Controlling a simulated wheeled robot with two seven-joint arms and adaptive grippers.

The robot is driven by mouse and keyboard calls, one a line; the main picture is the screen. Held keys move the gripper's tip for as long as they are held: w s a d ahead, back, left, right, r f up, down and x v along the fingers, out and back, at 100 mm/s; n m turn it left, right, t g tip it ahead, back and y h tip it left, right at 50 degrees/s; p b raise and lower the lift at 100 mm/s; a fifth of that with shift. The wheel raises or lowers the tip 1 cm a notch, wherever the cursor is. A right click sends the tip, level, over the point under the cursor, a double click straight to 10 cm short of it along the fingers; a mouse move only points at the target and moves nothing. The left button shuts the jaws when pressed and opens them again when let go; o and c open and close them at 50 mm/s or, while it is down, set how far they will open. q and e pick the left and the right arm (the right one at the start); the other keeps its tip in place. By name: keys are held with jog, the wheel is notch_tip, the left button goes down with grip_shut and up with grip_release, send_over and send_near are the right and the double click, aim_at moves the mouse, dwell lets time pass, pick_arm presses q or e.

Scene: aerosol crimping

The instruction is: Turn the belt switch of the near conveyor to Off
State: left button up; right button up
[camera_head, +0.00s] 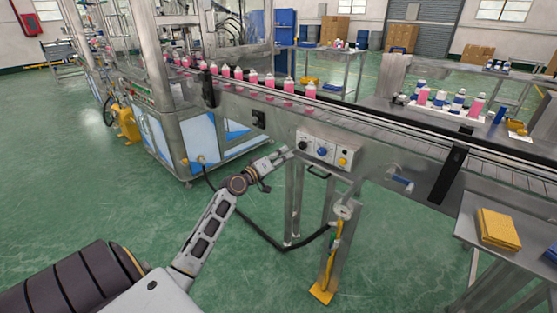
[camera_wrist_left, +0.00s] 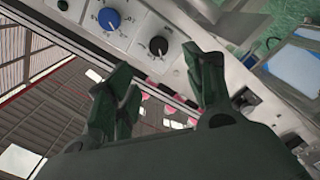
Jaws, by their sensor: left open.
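The control panel (camera_head: 323,165) is a light metal box on the side of the near conveyor (camera_head: 380,153). It carries a black knob (camera_head: 303,145), a blue knob (camera_head: 322,152) and a yellow part (camera_head: 343,162). The wrist view shows the black knob (camera_wrist_left: 158,46) and blue knob (camera_wrist_left: 109,19) on the pale panel face; their labels are too small to read. My left gripper (camera_head: 289,152) is at the panel's left end, close to the black knob. In the wrist view its fingers (camera_wrist_left: 165,82) are apart, with the black knob just beyond their tips; I see no contact.
Pink bottles (camera_head: 254,77) stand in a row on the conveyor. A side table with a yellow stack (camera_head: 498,228) stands at the right.

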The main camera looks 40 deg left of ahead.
pick_arm(q)
jog(key=shift+s, duration=0.55)
dwell(1.0)
